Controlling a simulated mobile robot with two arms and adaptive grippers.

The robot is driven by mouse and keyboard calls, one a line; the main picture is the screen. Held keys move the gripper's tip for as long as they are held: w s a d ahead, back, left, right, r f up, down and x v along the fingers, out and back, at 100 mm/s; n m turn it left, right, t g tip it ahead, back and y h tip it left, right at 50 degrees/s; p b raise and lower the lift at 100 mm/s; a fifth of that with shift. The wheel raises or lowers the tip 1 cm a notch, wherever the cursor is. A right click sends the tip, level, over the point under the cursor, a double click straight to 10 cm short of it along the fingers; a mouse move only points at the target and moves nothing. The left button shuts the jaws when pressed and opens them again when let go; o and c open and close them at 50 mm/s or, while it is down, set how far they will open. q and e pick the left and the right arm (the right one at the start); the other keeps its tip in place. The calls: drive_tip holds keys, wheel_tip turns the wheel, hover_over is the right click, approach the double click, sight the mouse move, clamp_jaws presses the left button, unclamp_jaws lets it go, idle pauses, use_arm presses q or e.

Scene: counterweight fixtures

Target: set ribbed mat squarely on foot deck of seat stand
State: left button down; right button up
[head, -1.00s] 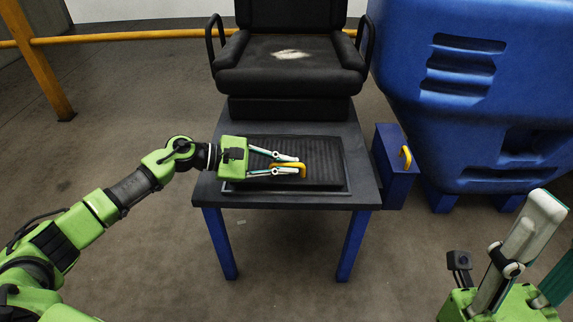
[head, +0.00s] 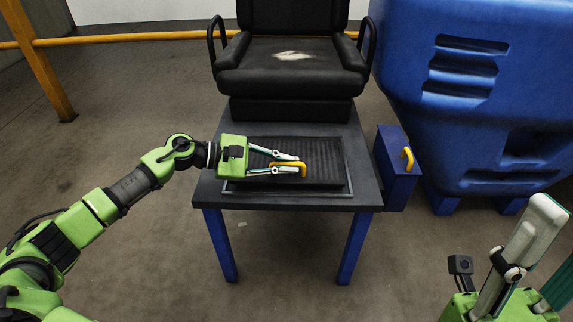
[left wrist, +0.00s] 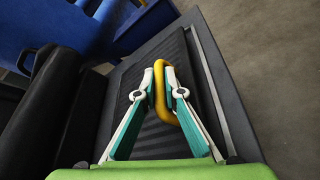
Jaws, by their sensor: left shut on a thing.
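The black ribbed mat (head: 325,160) lies at the foot deck (head: 366,190) of the seat stand, inside a thin raised rim. Its edges look roughly parallel to the rim; I cannot tell whether it rests fully flat. My left gripper (head: 297,164) is shut on the mat's yellow handle (head: 303,171). In the left wrist view, the fingers (left wrist: 167,93) close around the handle (left wrist: 188,122) above the ribs (left wrist: 155,141). The gripper hides the mat's left part in the head view. My right gripper (head: 510,265) shows partly at the lower right, away from the stand; its jaw state is unclear.
The black seat (head: 290,80) stands behind the mat. A blue box (head: 398,178) with a yellow handle (head: 407,158) adjoins the deck's right side. A large blue body (head: 460,120) fills the right. A yellow rail (head: 120,37) runs behind. The floor in front is mostly clear.

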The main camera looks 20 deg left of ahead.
use_arm(q)
drive_tip(key=shift+d+f+b, duration=0.1)
drive_tip(key=shift+b, duration=0.45)
idle(0.9)
drive_tip(key=c, duration=2)
unclamp_jaws()
drive_tip(key=shift+c, duration=0.2)
drive_tip(key=shift+f, duration=0.1)
drive_tip(key=v, duration=1.2)
